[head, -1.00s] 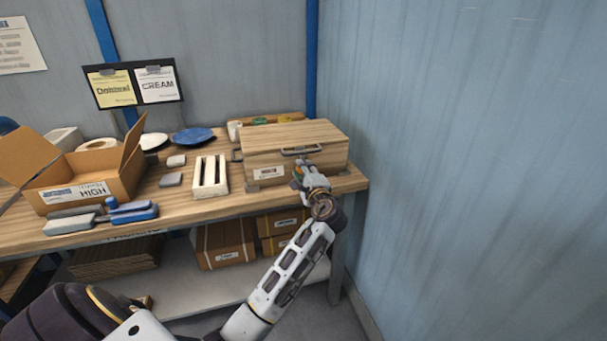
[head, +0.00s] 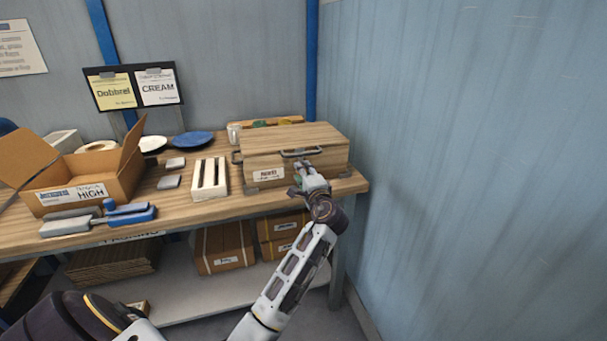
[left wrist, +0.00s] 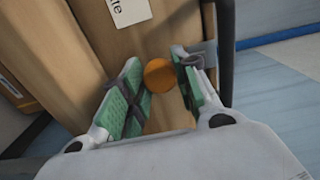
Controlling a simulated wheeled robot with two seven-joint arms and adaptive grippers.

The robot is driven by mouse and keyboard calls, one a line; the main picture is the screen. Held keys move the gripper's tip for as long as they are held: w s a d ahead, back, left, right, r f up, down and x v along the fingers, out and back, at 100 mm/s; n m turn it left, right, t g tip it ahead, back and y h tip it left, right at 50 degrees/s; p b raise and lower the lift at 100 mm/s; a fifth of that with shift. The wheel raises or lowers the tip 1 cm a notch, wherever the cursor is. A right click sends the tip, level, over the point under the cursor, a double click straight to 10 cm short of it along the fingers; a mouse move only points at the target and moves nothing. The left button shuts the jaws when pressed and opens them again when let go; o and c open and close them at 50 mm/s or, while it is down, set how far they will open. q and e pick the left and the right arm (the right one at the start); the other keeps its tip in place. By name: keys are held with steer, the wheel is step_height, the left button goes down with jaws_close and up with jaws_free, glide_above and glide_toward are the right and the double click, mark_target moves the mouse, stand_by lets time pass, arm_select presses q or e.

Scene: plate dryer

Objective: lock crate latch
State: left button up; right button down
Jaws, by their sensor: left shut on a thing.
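The wooden crate (head: 290,136) stands closed on the right end of the bench, with a dark handle (head: 300,153) on its front. My left gripper (head: 303,168) is at the crate's front face, just below that handle. In the left wrist view, a round orange knob (left wrist: 160,75), which looks like the latch, sits between the green finger pads of the left gripper (left wrist: 163,90). The fingers are on either side of the knob. The gripper hides much of the latch in the head view, so I cannot tell its position. My right gripper is not in view.
A white slotted rack (head: 209,178) stands left of the crate. A blue plate (head: 193,138) lies behind. The blue wall (head: 470,150) is close on the right.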

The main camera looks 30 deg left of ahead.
arm_select(q)
steer(key=o, duration=1)
steer(key=shift+o, duration=0.2)
steer(key=shift+s+d, duration=0.1)
steer(key=v, duration=0.7)
steer(key=shift+s+n, duration=0.1)
steer(key=shift+n, duration=0.2)
